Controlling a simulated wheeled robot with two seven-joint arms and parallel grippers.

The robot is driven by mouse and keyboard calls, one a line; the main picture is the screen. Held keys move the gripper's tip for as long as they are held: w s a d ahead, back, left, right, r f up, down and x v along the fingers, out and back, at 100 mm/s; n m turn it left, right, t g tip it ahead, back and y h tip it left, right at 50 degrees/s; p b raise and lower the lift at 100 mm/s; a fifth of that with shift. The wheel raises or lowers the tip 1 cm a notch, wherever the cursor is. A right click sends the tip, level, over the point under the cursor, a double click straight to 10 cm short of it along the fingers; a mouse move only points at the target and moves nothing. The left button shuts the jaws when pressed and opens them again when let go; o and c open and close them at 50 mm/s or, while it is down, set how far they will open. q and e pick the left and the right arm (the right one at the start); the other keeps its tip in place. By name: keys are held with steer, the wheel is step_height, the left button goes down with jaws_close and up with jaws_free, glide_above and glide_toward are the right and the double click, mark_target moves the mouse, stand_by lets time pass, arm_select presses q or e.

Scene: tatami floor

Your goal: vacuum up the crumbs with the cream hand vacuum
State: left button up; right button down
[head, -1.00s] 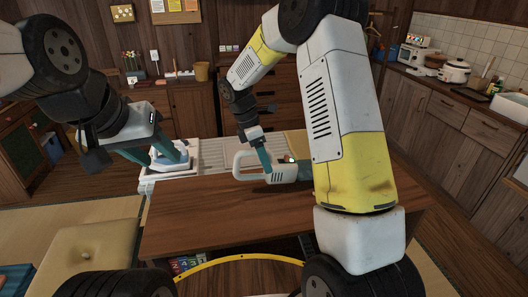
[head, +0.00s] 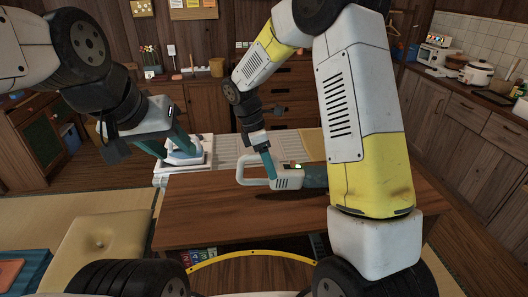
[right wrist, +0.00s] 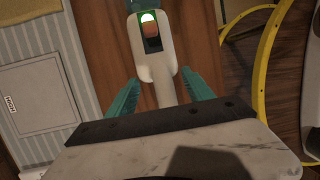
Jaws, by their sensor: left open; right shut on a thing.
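The cream hand vacuum (head: 287,179) has a loop handle and a dark teal nose pointing right. It is low over the brown wooden table (head: 225,215); I cannot tell if it touches. My right gripper (head: 268,172) is shut on its handle. In the right wrist view the vacuum (right wrist: 158,62) lies between my teal fingers (right wrist: 160,92), with a green-lit end and an orange button. My left gripper (head: 174,152) is open by a white and blue iron-like thing (head: 186,157); I cannot tell if they touch. No crumbs can be made out; my right arm hides part of the table.
A white tray-like stand (head: 165,178) under the iron-like thing is at the table's far left corner. A tan cushion (head: 97,240) lies on the floor at left. The table's front left is clear. Kitchen cabinets (head: 455,125) line the right wall.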

steer(key=shift+s+d, duration=0.45)
steer(key=shift+s, duration=0.35)
steer(key=shift+s+d, duration=0.4)
steer(key=shift+s, duration=0.35)
steer(key=shift+a, duration=3.15)
steer(key=shift+s+d, duration=2.5)
steer(key=shift+d, duration=3.25)
steer(key=shift+r, duration=2.9)
